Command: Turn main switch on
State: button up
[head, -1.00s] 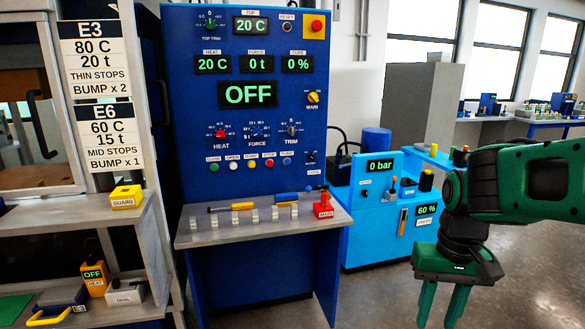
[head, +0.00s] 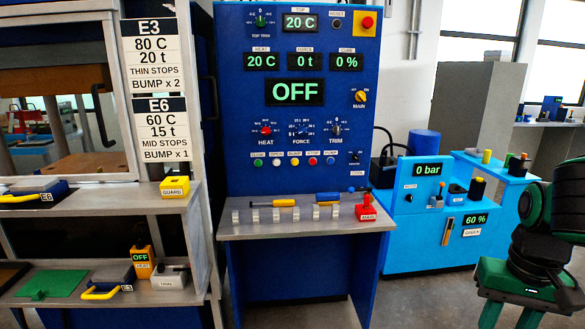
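The main switch (head: 361,96) is a yellow rotary knob labelled MAIN on the right side of the blue control panel (head: 235,130). Its pointer looks tilted up to the left. The large panel display (head: 295,92) reads OFF in green. A red block labelled MAIN (head: 367,210) with a raised red top stands at the right end of the grey shelf below the panel. My gripper (head: 511,316) is at the lower right, pointing down, with its green fingers apart and nothing seen between them. It is well away from the panel. The fingertips are cut off by the frame edge.
The grey shelf (head: 290,230) juts out below the panel and holds a yellow-handled tool and several small holders. A light blue pump unit (head: 432,240) stands between the panel and my arm. A grey rack (head: 165,208) stands at the left. Some floor shows in front.

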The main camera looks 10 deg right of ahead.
aim_at(360, 96)
jog(key=k, duration=1.3)
jog(key=u, duration=0.55)
jog(key=i, duration=2.05)
jog(key=z, duration=0.7)
